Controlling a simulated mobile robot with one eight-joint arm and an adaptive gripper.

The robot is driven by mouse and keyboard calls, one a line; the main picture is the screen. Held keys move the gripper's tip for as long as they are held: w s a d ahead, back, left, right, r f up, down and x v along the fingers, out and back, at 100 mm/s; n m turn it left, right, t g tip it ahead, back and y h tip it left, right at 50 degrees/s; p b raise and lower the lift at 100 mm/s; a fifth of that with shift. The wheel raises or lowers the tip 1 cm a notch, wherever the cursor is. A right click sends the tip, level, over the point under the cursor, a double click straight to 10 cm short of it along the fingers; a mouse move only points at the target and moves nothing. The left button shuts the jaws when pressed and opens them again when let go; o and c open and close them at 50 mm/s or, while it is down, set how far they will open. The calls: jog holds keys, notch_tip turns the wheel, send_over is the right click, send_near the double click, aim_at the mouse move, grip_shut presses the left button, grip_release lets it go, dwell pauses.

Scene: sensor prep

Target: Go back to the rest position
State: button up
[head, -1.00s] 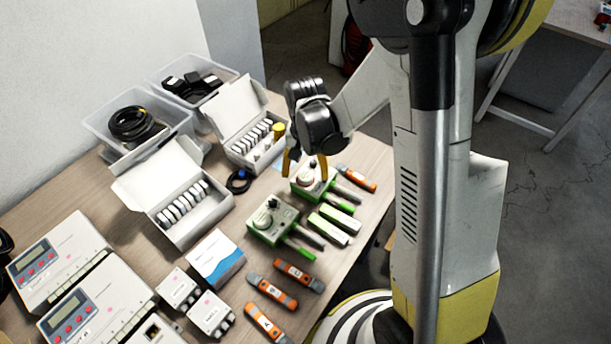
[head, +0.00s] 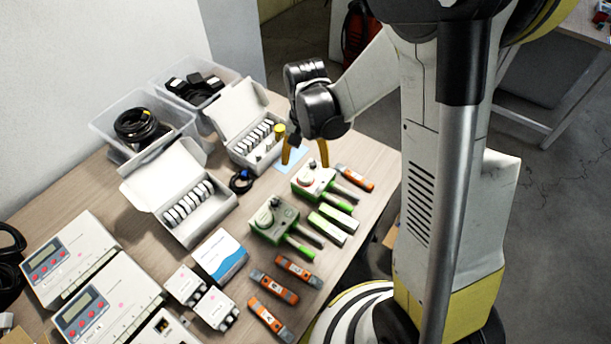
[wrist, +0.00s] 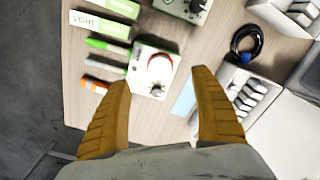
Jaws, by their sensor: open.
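My gripper (head: 305,152) is open and empty, its two yellow fingers pointing down above the far right part of the table. It is above and just behind a green sensor device with a white top (head: 311,178). In the wrist view my gripper (wrist: 163,95) has its fingers spread apart, with that device (wrist: 152,72) showing between and beyond them. Nothing is between the fingertips. A second green device (head: 273,220) lies nearer on the table.
The wooden table (head: 345,245) also holds open white boxes (head: 165,190) of round parts, clear bins (head: 105,125) of cables, a blue-white box (head: 221,256), orange-grey tools (head: 268,318) and grey meters (head: 62,255). A coiled black cable (head: 240,181) lies left of my gripper.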

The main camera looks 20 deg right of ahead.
jog(key=shift+r, duration=0.1)
jog(key=s+r+n+t, duration=0.2)
jog(key=s+r, duration=0.4)
jog(key=r, duration=0.3)
jog(key=s+r+n+t, duration=0.3)
jog(key=s+r+t, duration=0.2)
jog(key=s+r, duration=0.2)
notch_tip(320, 180, up, 2)
jog(key=shift+a+r, duration=0.1)
jog(key=shift+a, duration=0.2)
jog(key=shift+c, duration=0.2)
jog(key=c, duration=0.3)
